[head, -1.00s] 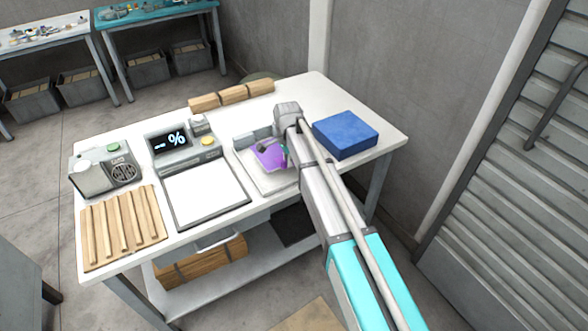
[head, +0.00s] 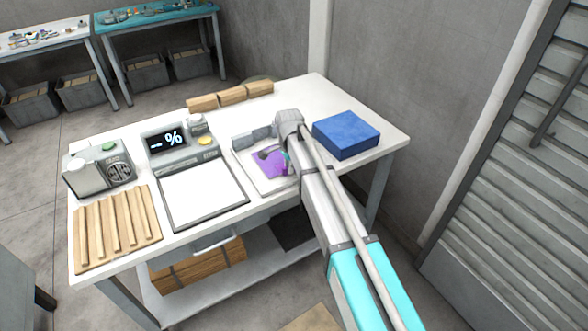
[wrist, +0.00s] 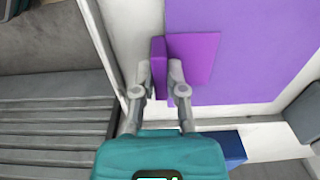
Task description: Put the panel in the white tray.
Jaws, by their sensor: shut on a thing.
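The panel (head: 270,165) is a flat purple sheet, low over a pale, white-floored holder (head: 246,168) right of the table's middle. I cannot tell if it touches it. In the wrist view the panel (wrist: 255,50) has a darker purple square with an upright tab (wrist: 158,72). My gripper (wrist: 161,68) is shut on that tab, one finger on each side. In the head view my wrist and arm hide the panel's right side and most of the fingers. A flat white tray-like surface with a grey rim (head: 205,196) lies left of the panel; I cannot tell which white thing is the tray.
A display unit (head: 170,140) stands behind the rimmed white surface. A grey machine (head: 97,172) and a slatted wooden rack (head: 118,228) are at left. Wooden blocks (head: 231,95) line the back. Grey blocks (head: 252,135) stand behind the panel, and a blue box (head: 346,135) is at right.

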